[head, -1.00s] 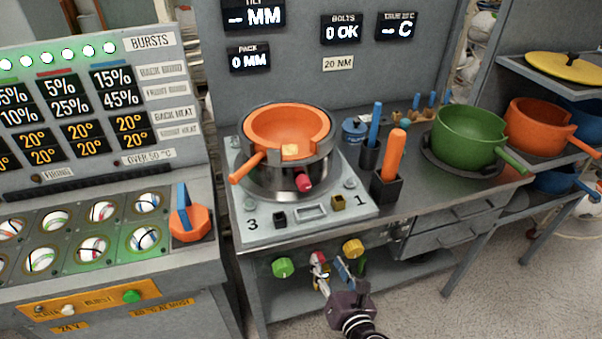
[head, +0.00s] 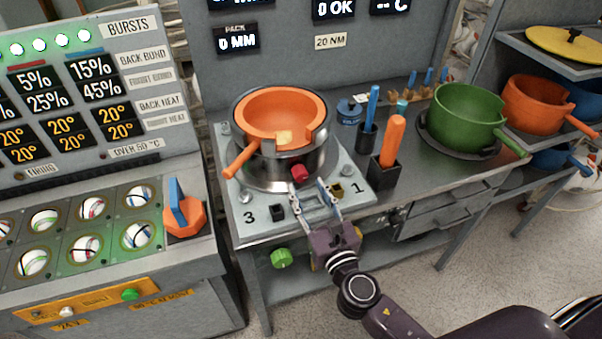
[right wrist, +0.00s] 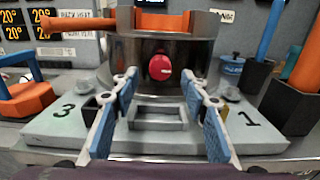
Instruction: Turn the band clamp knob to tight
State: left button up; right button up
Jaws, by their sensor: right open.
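The band clamp knob looks to be the red knob (head: 299,173) on the front of the metal band (head: 262,168) around the orange pot (head: 283,109). In the right wrist view the red knob (right wrist: 160,67) is near the top centre, with a small pale mark on its face. My right gripper (head: 317,194) is open and empty, in front of and just below the knob. Its blue-padded fingers (right wrist: 158,88) spread to either side of the knob in the wrist view, apart from it. My left gripper is not in view.
The press plate (head: 240,228) carries the numbers 3 and 1 and a rectangular handle-like frame (right wrist: 158,117). A black holder (head: 385,174) with an orange-handled tool stands right of it. A green pot (head: 465,118) is farther right. A control console (head: 120,270) stands left.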

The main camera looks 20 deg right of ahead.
aim_at(302, 179)
jog(key=w, duration=0.4)
jog(key=shift+p, duration=0.3)
jog(key=shift+w+a, duration=0.1)
jog(key=shift+w, duration=0.4)
jog(key=shift+c, duration=1.6)
grip_shut()
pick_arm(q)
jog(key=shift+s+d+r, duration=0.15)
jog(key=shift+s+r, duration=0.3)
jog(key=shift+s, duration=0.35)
